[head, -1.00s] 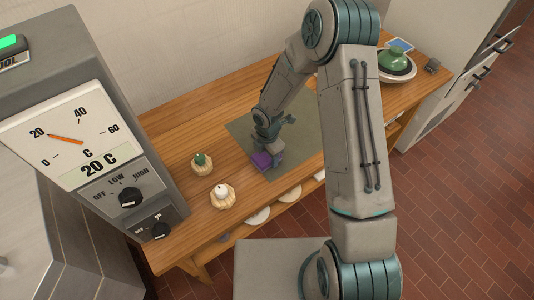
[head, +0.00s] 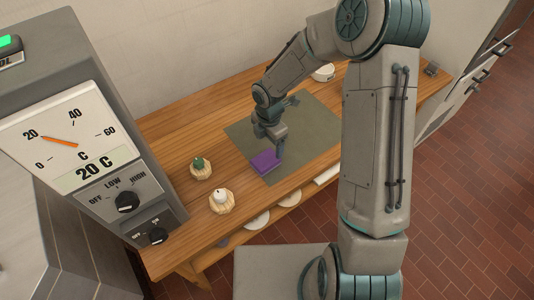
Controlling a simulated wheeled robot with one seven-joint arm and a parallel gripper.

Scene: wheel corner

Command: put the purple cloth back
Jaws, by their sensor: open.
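The purple cloth (head: 264,161) lies folded on the near left part of the grey-green mat (head: 312,128) on the wooden table. My gripper (head: 279,152) is open, pointing down just behind and to the right of the cloth. Its fingers are small in the view, and I cannot tell whether they touch the cloth.
Two small round stands, one with a green-topped item (head: 200,166) and one with a white-topped item (head: 220,199), stand left of the mat. A white round container (head: 324,73) stands behind it. A grey machine with a dial (head: 55,140) borders the table at left. Plates sit on a lower shelf.

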